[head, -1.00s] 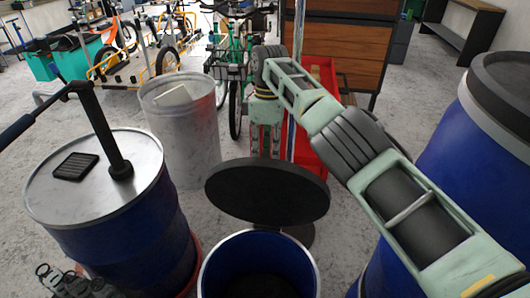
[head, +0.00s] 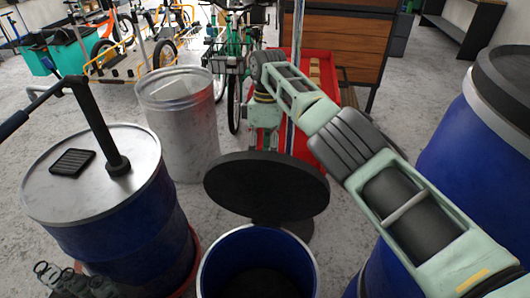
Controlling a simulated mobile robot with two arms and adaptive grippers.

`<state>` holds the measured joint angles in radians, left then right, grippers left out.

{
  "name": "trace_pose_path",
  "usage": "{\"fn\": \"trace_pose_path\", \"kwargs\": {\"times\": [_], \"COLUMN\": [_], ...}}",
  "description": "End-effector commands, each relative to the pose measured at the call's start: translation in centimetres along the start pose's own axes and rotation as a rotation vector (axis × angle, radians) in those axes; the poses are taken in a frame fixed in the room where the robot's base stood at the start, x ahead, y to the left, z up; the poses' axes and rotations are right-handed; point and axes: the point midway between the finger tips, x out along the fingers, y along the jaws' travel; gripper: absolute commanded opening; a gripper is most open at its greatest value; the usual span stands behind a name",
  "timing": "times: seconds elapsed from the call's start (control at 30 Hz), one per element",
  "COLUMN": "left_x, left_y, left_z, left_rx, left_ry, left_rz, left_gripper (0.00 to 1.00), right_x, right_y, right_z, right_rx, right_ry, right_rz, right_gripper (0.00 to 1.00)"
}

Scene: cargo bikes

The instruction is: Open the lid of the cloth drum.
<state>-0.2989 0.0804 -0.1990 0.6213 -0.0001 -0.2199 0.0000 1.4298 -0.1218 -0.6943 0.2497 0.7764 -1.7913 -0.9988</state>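The cloth drum (head: 213,272) is a blue drum at the bottom centre of the head view. Its round black lid (head: 266,187) is raised and tilted above and behind the opening, so the dark inside shows. My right arm comes in from the right, and its gripper (head: 268,140) is behind the lid's far side. The lid hides the fingertips, so I cannot tell whether they touch it. My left gripper (head: 72,280) is only partly in view at the bottom left corner, low beside a blue drum, and its finger state is unclear.
A blue drum with a metal top and pump (head: 100,160) stands at left. A grey metal bin (head: 180,130) stands behind it. A large blue drum with a black lid (head: 475,150) is at right. A red cart (head: 320,75), wooden drawers (head: 345,50) and bikes are behind.

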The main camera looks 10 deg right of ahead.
Motion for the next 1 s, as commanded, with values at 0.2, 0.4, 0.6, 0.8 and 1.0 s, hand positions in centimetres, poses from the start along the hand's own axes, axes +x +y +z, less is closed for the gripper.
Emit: {"fn": "trace_pose_path", "kwargs": {"times": [0.2,0.4,0.6,0.8,1.0], "left_x": [0.0,0.0,0.0,0.0,-0.1], "left_y": [0.0,0.0,-0.1,0.0,0.1], "left_z": [0.2,0.2,0.4,0.2,0.2], "left_rx": [0.000,0.000,0.001,0.001,0.001], "left_ry": [-0.002,-0.003,-0.005,-0.003,-0.003], "left_rz": [0.000,0.000,-0.001,0.000,0.001], "left_gripper": [0.00,0.00,0.00,0.00,0.00], "right_x": [0.7,0.7,0.3,-2.9,-7.1], "right_y": [0.1,0.1,0.0,-0.6,-1.6], "right_z": [0.2,0.2,0.2,0.1,0.0], "right_rx": [0.004,0.004,0.004,0.002,0.001], "right_ry": [-0.003,-0.004,-0.003,0.000,0.001], "right_rz": [-0.004,-0.003,-0.002,0.004,0.006], "right_gripper": [0.27,0.27,0.27,0.27,0.27]}}
